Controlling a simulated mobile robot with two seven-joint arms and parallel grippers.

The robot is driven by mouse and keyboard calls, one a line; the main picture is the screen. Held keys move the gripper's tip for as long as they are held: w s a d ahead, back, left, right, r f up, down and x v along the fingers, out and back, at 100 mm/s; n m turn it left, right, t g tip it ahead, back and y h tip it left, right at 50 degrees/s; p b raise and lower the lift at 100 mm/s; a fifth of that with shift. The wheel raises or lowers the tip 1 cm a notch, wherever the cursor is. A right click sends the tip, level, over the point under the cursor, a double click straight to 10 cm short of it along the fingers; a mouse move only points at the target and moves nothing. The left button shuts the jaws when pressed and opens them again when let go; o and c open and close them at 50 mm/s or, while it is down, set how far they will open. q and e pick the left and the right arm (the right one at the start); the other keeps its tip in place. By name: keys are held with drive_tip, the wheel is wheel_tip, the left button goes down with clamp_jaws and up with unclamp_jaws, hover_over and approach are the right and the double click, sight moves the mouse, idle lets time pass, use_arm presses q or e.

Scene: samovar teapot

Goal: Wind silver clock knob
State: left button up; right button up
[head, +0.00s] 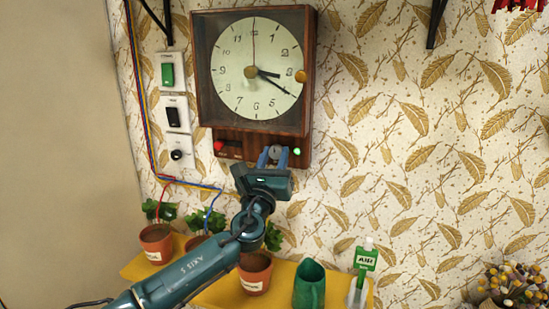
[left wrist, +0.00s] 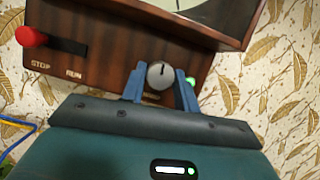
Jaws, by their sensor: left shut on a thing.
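The wooden wall clock (head: 253,70) hangs on the wall with its hands showing on a pale dial. The silver knob (left wrist: 160,75) is on the clock's lower wooden panel, and it also shows in the head view (head: 277,152). My left gripper (left wrist: 160,87) is at the knob from below, with one blue finger on each side. It is shut on the knob, which stays on the panel. The knob's dark mark points roughly upward in the left wrist view. My right gripper is not in view.
A red lever (left wrist: 31,36) marked STOP and RUN is left of the knob, and a green light (head: 297,151) is to its right. Wall switches (head: 172,113) are left of the clock.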

use_arm(q)
drive_tip(key=shift+r, duration=0.2)
drive_tip(key=o, duration=1)
drive_tip(key=shift+f, duration=0.1)
drive_tip(key=shift+c, duration=0.2)
drive_tip(key=b+v, duration=0.1)
drive_tip(key=v, duration=1.2)
drive_tip(key=shift+f, duration=0.15)
